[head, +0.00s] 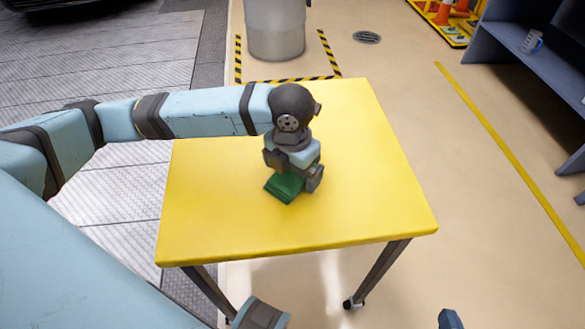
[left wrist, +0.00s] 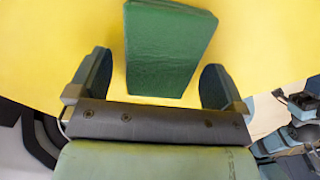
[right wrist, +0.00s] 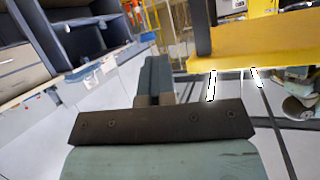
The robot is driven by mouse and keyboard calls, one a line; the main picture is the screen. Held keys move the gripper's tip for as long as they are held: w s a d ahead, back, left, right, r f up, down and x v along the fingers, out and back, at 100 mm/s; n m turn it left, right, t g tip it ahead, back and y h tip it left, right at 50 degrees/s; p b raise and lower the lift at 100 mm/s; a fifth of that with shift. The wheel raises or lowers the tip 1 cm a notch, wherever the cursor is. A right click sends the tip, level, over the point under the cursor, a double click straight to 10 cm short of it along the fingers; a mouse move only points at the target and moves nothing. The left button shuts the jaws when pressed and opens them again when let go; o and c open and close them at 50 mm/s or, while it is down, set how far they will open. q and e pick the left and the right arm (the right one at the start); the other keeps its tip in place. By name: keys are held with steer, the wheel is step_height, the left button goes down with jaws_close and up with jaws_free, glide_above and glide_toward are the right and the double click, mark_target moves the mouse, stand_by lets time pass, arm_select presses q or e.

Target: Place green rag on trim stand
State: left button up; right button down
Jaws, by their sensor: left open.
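The green rag (head: 286,187), a folded flat pad, appears to lie on the yellow top of the stand (head: 210,205), near its middle. My left gripper (head: 292,180) is just above it and hides part of it in the head view. In the left wrist view the rag (left wrist: 168,45) shows ahead of the open fingers (left wrist: 153,80), with a gap between each finger and its sides. My right gripper (right wrist: 156,65) is away from the stand, its fingers together with nothing between them. Only its tip (head: 450,319) shows at the bottom of the head view.
A grey bin (head: 275,30) stands behind the stand inside black-and-yellow floor tape. A dark blue shelf (head: 530,55) with a mug is at the right. Orange cones (head: 450,12) stand at the back right. The stand's top around the rag is clear.

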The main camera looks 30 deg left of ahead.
mark_target(292, 175)
arm_select(q)
step_height(292, 175, up, 12)
steer(key=p, duration=0.3)
steer(key=shift+s+f+p, duration=0.15)
steer(key=shift+p, duration=0.15)
